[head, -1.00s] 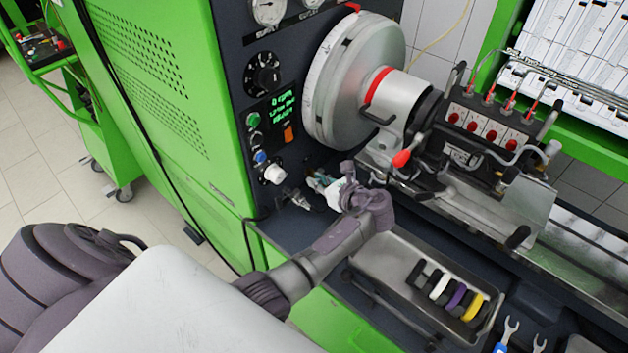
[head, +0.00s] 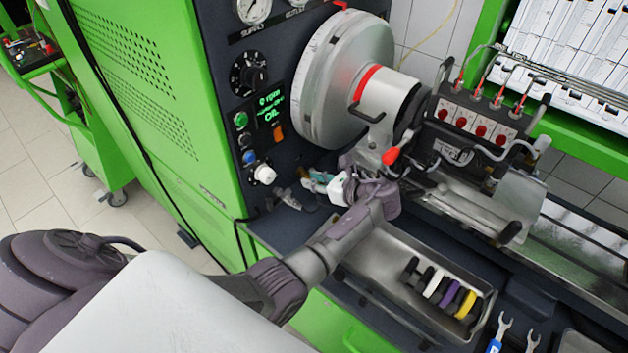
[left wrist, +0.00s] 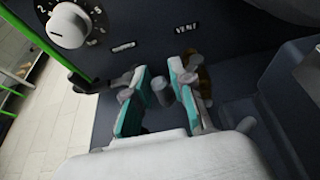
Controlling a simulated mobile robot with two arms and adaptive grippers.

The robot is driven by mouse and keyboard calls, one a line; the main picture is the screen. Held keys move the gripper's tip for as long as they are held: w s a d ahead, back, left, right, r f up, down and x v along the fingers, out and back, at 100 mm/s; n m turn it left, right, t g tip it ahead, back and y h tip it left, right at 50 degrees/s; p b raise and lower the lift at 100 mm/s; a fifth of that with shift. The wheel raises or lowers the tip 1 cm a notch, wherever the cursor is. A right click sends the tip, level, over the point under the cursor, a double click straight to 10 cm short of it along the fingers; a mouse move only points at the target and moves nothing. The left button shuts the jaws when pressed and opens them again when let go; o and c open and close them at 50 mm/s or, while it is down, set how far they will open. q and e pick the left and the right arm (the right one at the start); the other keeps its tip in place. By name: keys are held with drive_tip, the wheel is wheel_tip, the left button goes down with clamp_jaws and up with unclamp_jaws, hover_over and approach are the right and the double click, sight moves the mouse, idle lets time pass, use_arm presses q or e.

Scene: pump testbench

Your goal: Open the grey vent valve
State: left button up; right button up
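My left gripper (head: 322,184) is at the lower part of the dark panel, with its teal finger pads pointing at the panel. In the left wrist view the two fingers (left wrist: 160,98) stand apart under the VENT label (left wrist: 186,28). A short grey cylindrical part (left wrist: 160,92) shows between the pads. It looks like part of the grey vent valve, with a gap to the pads. The valve's body is mostly hidden behind the fingers, and I cannot tell whether they touch it. My right gripper is in neither view.
The large grey flywheel (head: 345,80) and a red-tipped lever (head: 391,156) are close by. A metal tray (head: 375,245) lies below the arm.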

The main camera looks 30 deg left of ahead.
use_arm(q)
drive_tip(key=shift+o, duration=0.9)
